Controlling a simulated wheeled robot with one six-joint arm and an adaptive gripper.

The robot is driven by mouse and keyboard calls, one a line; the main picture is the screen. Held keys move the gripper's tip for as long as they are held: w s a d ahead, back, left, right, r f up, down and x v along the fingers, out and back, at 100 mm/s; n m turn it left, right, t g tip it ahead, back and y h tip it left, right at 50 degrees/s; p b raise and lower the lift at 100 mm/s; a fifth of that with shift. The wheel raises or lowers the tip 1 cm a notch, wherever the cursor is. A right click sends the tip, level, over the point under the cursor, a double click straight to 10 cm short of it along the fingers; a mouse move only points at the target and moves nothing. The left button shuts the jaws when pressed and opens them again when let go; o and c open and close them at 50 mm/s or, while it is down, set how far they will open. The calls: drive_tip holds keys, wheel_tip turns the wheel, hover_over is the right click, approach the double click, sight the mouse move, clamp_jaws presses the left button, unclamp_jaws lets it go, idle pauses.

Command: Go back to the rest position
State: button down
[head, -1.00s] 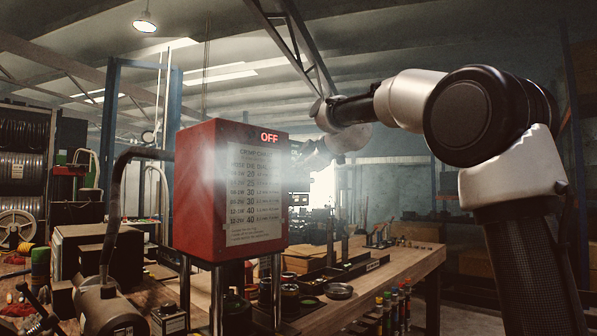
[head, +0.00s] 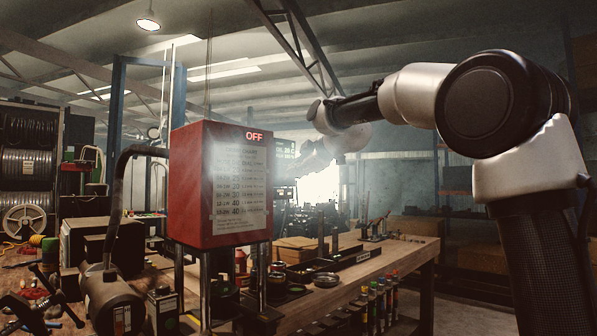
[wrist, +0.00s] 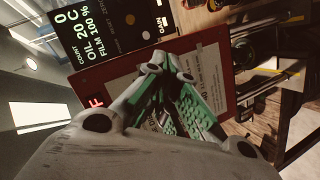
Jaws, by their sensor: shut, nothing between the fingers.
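My arm reaches from the right of the head view toward the red crimper box (head: 218,185), which shows a lit OFF sign and a printed chart. My gripper is shut and empty in the wrist view (wrist: 170,85), with green pads between its pale fingers. The box's red panel with its white label (wrist: 205,75) lies beyond the fingers. Whether the fingers touch it cannot be told; they look apart from it in the head view.
A dark display (wrist: 110,25) with OIL and FILM readings sits beside the box. A wooden workbench (head: 405,262) with dies, rings and tools runs behind and right of it. A motor with a bent hose (head: 108,300) stands at front left. The air above the bench is open.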

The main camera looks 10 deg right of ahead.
drive_tip(key=s+d+f+m+g+h, duration=0.1)
drive_tip(key=s+f+m+g, duration=0.1)
drive_tip(key=s+f+m, duration=0.35)
drive_tip(key=s+d+f+m+g+h, duration=0.1)
drive_tip(key=s+d+f+m+g, duration=0.15)
drive_tip(key=f, duration=0.65)
drive_tip(key=s+d+f+m+g+h, duration=0.1)
drive_tip(key=s+d+f+m, duration=0.2)
drive_tip(key=s, duration=0.9)
drive_tip(key=s+d+f+m+g+h, duration=0.1)
drive_tip(key=s+d+f+m+g, duration=0.1)
drive_tip(key=s+d+f, duration=0.6)
drive_tip(key=s+d+f+m+g+h, duration=0.1)
drive_tip(key=s+d+f+m, duration=0.2)
drive_tip(key=s, duration=1.4)
drive_tip(key=d+f, duration=0.3)
drive_tip(key=shift+s+f+m+h, duration=0.2)
drive_tip(key=shift+m+h, duration=0.1)
drive_tip(key=shift+h, duration=0.1)
drive_tip(key=c, duration=2.2)
unclamp_jaws()
